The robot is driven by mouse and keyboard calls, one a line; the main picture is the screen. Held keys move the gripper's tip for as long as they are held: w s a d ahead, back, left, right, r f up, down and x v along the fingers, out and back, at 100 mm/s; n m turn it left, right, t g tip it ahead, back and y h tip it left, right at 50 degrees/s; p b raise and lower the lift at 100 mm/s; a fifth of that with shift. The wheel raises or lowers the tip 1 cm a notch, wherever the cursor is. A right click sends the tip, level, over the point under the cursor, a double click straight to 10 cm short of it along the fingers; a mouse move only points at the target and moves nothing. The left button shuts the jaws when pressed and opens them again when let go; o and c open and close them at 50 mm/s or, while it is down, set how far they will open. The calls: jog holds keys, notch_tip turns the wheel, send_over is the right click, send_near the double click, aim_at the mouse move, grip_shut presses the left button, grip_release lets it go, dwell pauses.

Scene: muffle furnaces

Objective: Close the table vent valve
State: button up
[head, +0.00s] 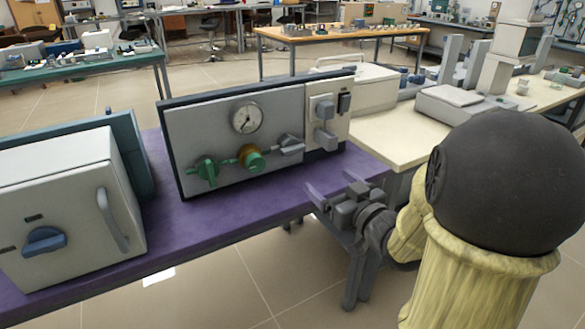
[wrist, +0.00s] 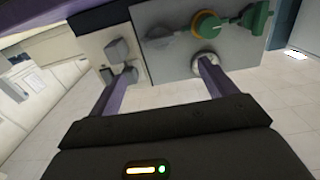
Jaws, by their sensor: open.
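An upright grey panel (head: 180,130) on the purple table (head: 245,215) carries a row of valves. They are a green valve (head: 207,170), a round yellow-green knob (head: 251,158) and a grey lever valve (head: 290,145). No label shows which is the vent valve. In the wrist view, the picture is turned, with the grey lever (wrist: 160,37), the yellow-green knob (wrist: 206,24) and the green valve (wrist: 257,18) along the top. My gripper (head: 333,186) is open and empty, in front of the panel's right end, apart from the valves. Its fingers (wrist: 165,75) also show in the wrist view.
A round gauge (head: 247,117) sits above the valves. A cream switch box (head: 321,117) with grey and dark handles adjoins the panel's right side. A white furnace (head: 60,205) with a blue knob stands at left. A cream bench (head: 400,135) lies behind my arm.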

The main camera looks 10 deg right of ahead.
aim_at(295, 151)
jog(key=shift+s+d, duration=0.1)
jog(key=shift+s, duration=0.05)
jog(key=shift+r+p, duration=0.15)
jog(key=shift+p, duration=0.3)
jog(key=p+x, duration=0.4)
jog(key=x, duration=1.3)
jog(key=shift+p, duration=0.3)
